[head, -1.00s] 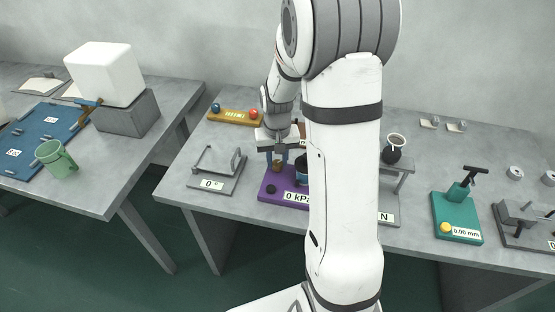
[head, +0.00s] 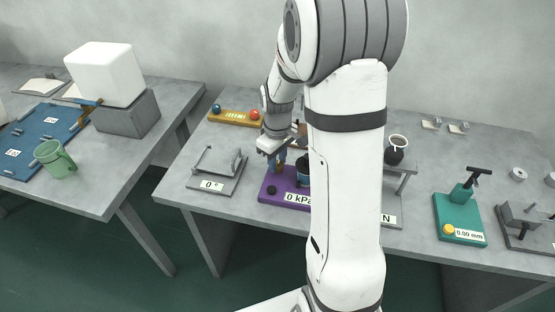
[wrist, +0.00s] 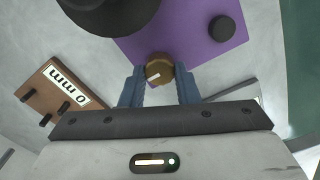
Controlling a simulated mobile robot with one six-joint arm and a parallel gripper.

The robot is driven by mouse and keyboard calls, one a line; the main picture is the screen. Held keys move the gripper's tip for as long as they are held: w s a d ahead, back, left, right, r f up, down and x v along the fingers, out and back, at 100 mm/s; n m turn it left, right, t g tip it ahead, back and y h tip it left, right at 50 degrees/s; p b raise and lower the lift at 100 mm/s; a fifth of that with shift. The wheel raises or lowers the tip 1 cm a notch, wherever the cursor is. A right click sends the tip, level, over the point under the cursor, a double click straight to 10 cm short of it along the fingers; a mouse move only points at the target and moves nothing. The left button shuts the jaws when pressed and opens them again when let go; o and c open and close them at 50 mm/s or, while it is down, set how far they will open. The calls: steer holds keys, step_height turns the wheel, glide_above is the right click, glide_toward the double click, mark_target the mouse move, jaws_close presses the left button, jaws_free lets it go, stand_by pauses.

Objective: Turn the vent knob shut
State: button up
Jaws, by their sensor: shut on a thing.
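The vent knob (wrist: 159,70) is a small brass-brown knob with a pale mark on its top, on the purple base (wrist: 200,30) of the pressure device. My gripper (wrist: 159,88) points down at it, with one blue finger on each side, shut on the knob. In the head view the gripper (head: 277,160) is over the back left part of the purple base (head: 270,196), whose label reads "0 kPa". A dark round cap (wrist: 222,28) sits on the same base. My arm hides the right part of the base in the head view.
A dark cylinder (wrist: 105,8) stands close to the knob. A brown block labelled "0 mm" (wrist: 58,95) lies beside the base. A grey fixture reading "0°" (head: 217,170) is on the left, and a teal stand (head: 458,215) is on the right.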

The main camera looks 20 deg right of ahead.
mark_target(278, 163)
stand_by(0.3)
steer(key=o, duration=1)
steer(key=shift+c, duration=0.2)
step_height(278, 163, up, 8)
steer(key=shift+f, duration=0.1)
